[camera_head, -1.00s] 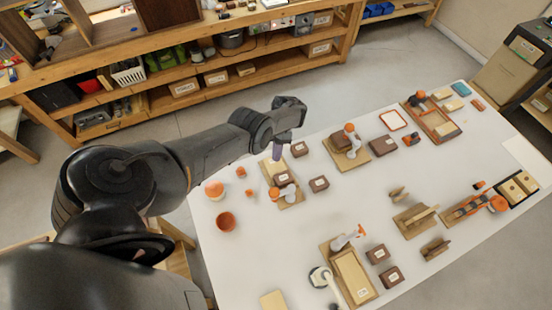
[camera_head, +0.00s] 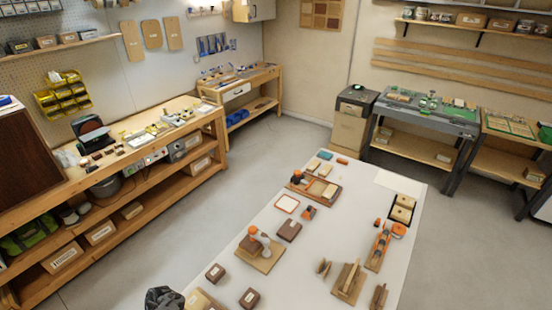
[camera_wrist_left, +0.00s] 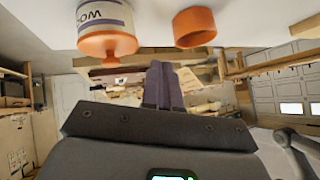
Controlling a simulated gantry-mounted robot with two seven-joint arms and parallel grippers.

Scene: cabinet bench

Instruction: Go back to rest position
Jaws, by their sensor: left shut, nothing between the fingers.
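My left gripper (camera_wrist_left: 161,70) shows in the left wrist view, with its two dark purplish fingers together and nothing between them. Its tips are apart from an orange-based container with a printed label (camera_wrist_left: 105,30) at the upper left and an orange cup (camera_wrist_left: 194,27) at the top. In the head view only a dark piece of my left arm shows at the bottom edge, left of the white table (camera_head: 300,262); the fingers cannot be made out there. My right gripper is in neither view.
The white table holds a wooden tray (camera_head: 335,189), brown boxes such as one (camera_head: 289,230), and several wooden stands. A long wooden workbench (camera_head: 120,205) stands at the left. Cabinets and a grey-topped bench (camera_head: 432,112) stand behind. Grey floor between them is clear.

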